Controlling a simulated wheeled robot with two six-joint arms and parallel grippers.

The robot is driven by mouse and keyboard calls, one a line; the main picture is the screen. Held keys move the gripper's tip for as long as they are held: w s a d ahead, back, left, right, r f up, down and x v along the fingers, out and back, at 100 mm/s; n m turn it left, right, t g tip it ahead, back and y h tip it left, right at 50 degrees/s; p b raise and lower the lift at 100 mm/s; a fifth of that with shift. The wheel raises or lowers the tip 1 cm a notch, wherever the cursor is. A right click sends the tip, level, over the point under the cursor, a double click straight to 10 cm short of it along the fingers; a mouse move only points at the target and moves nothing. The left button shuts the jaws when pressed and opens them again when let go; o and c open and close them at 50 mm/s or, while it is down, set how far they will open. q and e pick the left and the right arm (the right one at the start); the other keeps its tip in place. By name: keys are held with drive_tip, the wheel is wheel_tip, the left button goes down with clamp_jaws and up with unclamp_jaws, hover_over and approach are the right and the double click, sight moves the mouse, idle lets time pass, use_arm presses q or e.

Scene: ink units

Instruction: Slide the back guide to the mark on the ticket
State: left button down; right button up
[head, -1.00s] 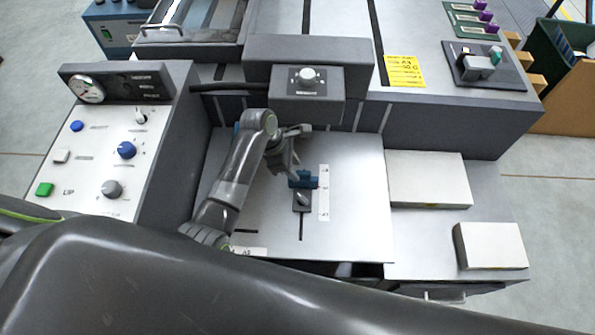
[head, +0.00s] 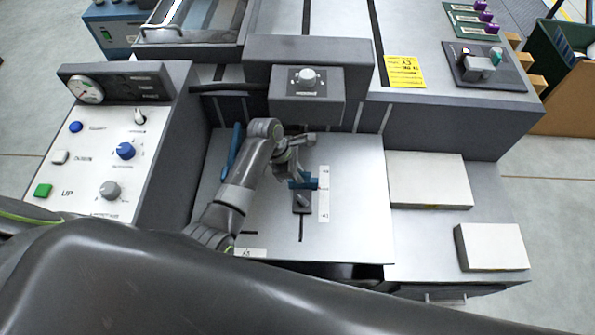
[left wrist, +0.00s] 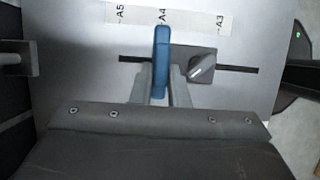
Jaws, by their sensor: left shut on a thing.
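The blue back guide (head: 310,184) stands on the metal plate, on a dark block with a clamp knob (head: 302,203) set over a slot. My left gripper (head: 292,178) is shut on the guide; in the left wrist view, the fingers (left wrist: 161,92) close on both sides of the blue guide (left wrist: 161,50). A white scale strip (head: 324,194) runs alongside; in the wrist view it reads A5, A4, A3, and the guide lies in line with A4. The yellow ticket (head: 404,72) lies on the upper deck; its print is too small to read. My right gripper is out of view.
Another blue guide (head: 231,152) stands at the plate's left side, partly behind my arm. A control panel (head: 95,165) is left of the plate. A grey housing with a knob (head: 307,78) overhangs the back. White stacks (head: 428,178) stand at right.

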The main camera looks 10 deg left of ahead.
use_arm(q)
drive_tip(key=shift+s+r+p, duration=0.1)
drive_tip(key=shift+s+p, duration=0.15)
drive_tip(key=shift+p, duration=0.1)
drive_tip(key=p, duration=0.7)
hover_over(296, 210)
drive_tip(key=shift+r, duration=0.1)
drive_tip(key=shift+s+d+p, duration=0.1)
drive_tip(key=shift+s+p, duration=0.25)
drive_tip(key=shift+s, duration=0.2)
drive_tip(key=shift+f, duration=0.3)
drive_tip(key=c, duration=1.4)
unclamp_jaws()
drive_tip(key=shift+s, duration=0.15)
drive_tip(key=shift+c, duration=0.2)
drive_tip(key=shift+o, duration=0.2)
drive_tip(key=shift+r, duration=0.1)
